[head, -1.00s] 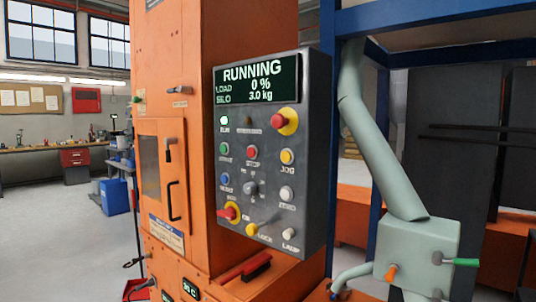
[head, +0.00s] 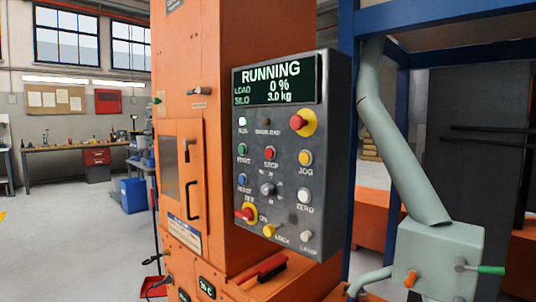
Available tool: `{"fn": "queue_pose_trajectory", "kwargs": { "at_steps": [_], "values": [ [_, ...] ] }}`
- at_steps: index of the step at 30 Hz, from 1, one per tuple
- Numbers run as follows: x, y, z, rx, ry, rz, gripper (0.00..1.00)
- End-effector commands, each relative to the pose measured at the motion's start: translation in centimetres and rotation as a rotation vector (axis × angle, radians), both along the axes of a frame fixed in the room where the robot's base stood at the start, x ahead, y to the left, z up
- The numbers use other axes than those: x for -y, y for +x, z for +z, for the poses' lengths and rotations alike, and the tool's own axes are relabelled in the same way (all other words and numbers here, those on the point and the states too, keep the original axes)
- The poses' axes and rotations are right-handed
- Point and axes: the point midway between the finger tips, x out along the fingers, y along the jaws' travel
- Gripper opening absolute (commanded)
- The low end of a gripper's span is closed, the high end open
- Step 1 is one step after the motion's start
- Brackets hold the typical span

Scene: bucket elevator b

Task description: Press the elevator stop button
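The grey control panel (head: 328,150) is mounted on the orange elevator housing (head: 243,37). Its display (head: 274,82) reads RUNNING, 0 % and 3.0 kg. The red stop button (head: 271,153), labelled STOP, sits near the panel's middle, right of the green start button (head: 242,150) and left of the yellow jog button (head: 306,157). A larger red mushroom button on a yellow ring (head: 301,122) is at the upper right. The run lamp (head: 242,121) glows pale green. My gripper is not in view, and nothing covers the stop button.
A pale green pipe (head: 400,150) runs down to a box (head: 440,257) with orange and green handles, right of the panel. A blue frame post (head: 353,200) stands behind the panel. A red-handled brush (head: 262,270) lies below it. Open floor (head: 70,225) is at the left.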

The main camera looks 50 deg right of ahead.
Motion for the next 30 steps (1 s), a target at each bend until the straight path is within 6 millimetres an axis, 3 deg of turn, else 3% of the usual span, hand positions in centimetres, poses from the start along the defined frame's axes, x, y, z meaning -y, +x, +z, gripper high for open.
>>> {"fn": "queue_pose_trajectory", "kwargs": {
  "at_steps": [2, 23, 30],
  "values": [
    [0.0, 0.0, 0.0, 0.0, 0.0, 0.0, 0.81],
    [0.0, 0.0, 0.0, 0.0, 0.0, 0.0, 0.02],
    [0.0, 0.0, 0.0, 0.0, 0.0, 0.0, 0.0]
  ]
}}
